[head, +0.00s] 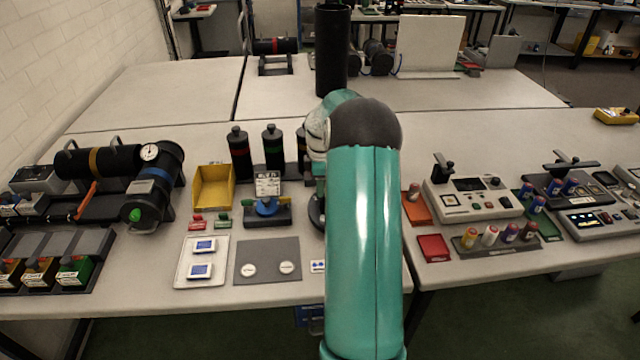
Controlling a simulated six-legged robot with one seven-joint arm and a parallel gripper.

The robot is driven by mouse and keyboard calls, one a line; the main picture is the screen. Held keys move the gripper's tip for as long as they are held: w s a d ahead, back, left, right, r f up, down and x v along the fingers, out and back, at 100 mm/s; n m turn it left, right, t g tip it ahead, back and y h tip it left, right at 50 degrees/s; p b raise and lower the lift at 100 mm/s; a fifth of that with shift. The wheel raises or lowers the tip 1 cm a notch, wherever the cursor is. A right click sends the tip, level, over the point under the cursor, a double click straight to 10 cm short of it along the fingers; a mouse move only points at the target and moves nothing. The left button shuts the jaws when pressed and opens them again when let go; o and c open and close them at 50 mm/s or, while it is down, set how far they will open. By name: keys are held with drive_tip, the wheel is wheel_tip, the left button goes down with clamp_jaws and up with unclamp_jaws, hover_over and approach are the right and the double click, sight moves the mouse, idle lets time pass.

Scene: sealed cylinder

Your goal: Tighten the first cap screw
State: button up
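No cap screw can be made out; at this size I cannot tell which part it belongs to. Black capped cylinders stand upright behind the yellow bin, one with a red band (238,155), one with a green band (273,150). A third dark cylinder (302,143) is partly covered by my arm. At the left lies a black cylinder assembly (100,162) with a yellow band and a round gauge (149,152). My teal arm rises through the middle and bends down beyond its dark elbow. My gripper is hidden behind it, so its grip does not show.
A yellow bin (213,188), a dark holder with a blue piece (267,212), a white tray (181,276) and a grey mat (266,272) crowd the bench left of my arm. Instrument boxes (472,200) fill the right bench. A tall black cylinder (332,50) stands behind.

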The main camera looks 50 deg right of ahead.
drive_tip(key=c, duration=0.6)
drive_tip(key=shift+c, duration=0.2)
